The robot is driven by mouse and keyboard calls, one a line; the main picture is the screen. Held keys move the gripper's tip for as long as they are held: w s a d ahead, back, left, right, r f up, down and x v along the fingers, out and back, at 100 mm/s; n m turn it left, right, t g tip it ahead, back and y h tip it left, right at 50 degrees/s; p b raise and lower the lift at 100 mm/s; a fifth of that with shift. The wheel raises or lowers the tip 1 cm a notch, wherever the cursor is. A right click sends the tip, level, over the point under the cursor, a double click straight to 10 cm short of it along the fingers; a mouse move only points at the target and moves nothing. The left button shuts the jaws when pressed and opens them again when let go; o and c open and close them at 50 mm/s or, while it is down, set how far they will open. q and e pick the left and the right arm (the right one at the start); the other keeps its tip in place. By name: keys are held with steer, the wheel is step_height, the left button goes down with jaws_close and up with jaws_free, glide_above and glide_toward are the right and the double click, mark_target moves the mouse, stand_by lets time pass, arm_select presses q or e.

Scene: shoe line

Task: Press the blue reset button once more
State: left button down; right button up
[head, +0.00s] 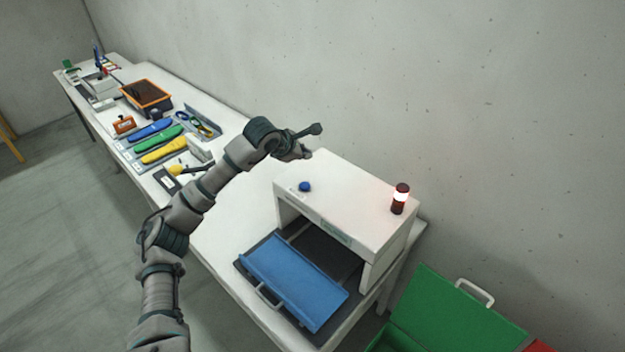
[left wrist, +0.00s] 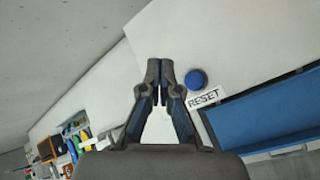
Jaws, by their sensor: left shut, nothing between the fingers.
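The blue reset button (head: 305,186) sits on top of a white machine housing (head: 345,200), near its left end. In the left wrist view the blue button (left wrist: 196,79) lies just right of my fingertips, above a label reading RESET (left wrist: 205,98). My left gripper (head: 314,130) is shut and empty. In the head view it appears above and behind the button, apart from it. In the left wrist view its closed fingertips (left wrist: 160,68) point past the button's left side. My right gripper is in neither view.
A blue tray (head: 293,281) lies at the housing's open front. A green box (head: 455,315) stands at the lower right. Tools and an orange-rimmed bin (head: 147,95) occupy the bench's far left.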

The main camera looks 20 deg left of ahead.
mark_target(303, 185)
arm_select(q)
steer(key=f+b, duration=0.1)
steer(key=a+f+b, duration=0.1)
steer(key=f, duration=0.1)
steer(key=shift+s+a, duration=0.1)
steer(key=shift+s, duration=0.1)
steer(key=f+b, duration=0.1)
steer(key=d+f+b, duration=0.1)
steer(key=f, duration=0.1)
steer(key=shift+s+f+b, duration=0.1)
steer(key=shift+f+b, duration=0.1)
steer(key=shift+b, duration=0.15)
steer(key=shift+d+f+b, duration=0.1)
steer(key=shift+f+b, duration=0.4)
steer(key=shift+f, duration=0.65)
steer(key=shift+a, duration=0.5)
steer(key=shift+d, duration=0.4)
steer(key=shift+a, duration=0.3)
